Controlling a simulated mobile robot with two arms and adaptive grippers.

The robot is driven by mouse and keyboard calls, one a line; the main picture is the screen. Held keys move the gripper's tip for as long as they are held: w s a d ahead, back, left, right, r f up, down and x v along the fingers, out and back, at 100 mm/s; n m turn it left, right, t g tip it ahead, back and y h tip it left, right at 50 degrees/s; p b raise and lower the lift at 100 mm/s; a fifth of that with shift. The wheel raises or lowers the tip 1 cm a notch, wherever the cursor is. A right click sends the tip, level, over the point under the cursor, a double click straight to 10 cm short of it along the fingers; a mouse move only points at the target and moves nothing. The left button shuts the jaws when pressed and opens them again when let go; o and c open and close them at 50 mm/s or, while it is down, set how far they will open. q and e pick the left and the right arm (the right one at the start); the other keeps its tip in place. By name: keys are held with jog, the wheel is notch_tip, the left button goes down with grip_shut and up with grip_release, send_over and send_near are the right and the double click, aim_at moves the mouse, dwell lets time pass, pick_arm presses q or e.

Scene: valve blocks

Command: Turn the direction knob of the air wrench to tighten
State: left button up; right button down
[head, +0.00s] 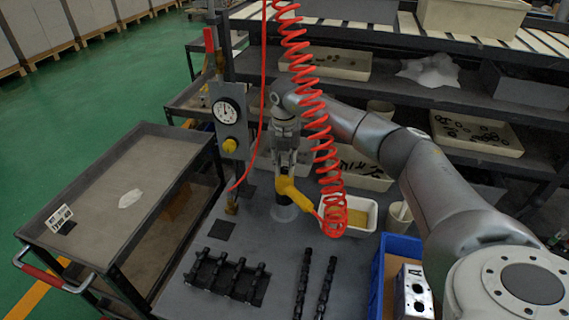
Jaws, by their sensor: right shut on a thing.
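The yellow air wrench (295,194) is at the middle of the head view, just above the workbench. My right gripper (286,172) comes down on it from above and is shut on it. The red coiled hose (311,92) hangs from above to the right of the gripper and ends near the wrench's handle. The direction knob is too small or hidden to make out. My left gripper is not in view.
A post with a pressure gauge (227,110) and a yellow knob (229,145) stands left of the wrench. A white tray (368,207) and a blue bin (379,280) are to the right. A black rack (226,278) and two black bars lie in front. A grey cart (100,200) stands left.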

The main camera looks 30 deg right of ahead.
aim_at(284, 168)
jog(key=m+p, duration=0.1)
jog(key=m, duration=0.4)
jog(key=shift+r+m, duration=0.15)
jog(key=shift+m, duration=0.15)
jog(key=m+p, duration=0.1)
jog(key=m, duration=0.3)
jog(key=shift+w+m, duration=0.1)
jog(key=shift+m, duration=0.3)
jog(key=c, duration=1.3)
grip_release()
jog(key=shift+o, duration=0.2)
notch_tip(284, 168, up, 12)
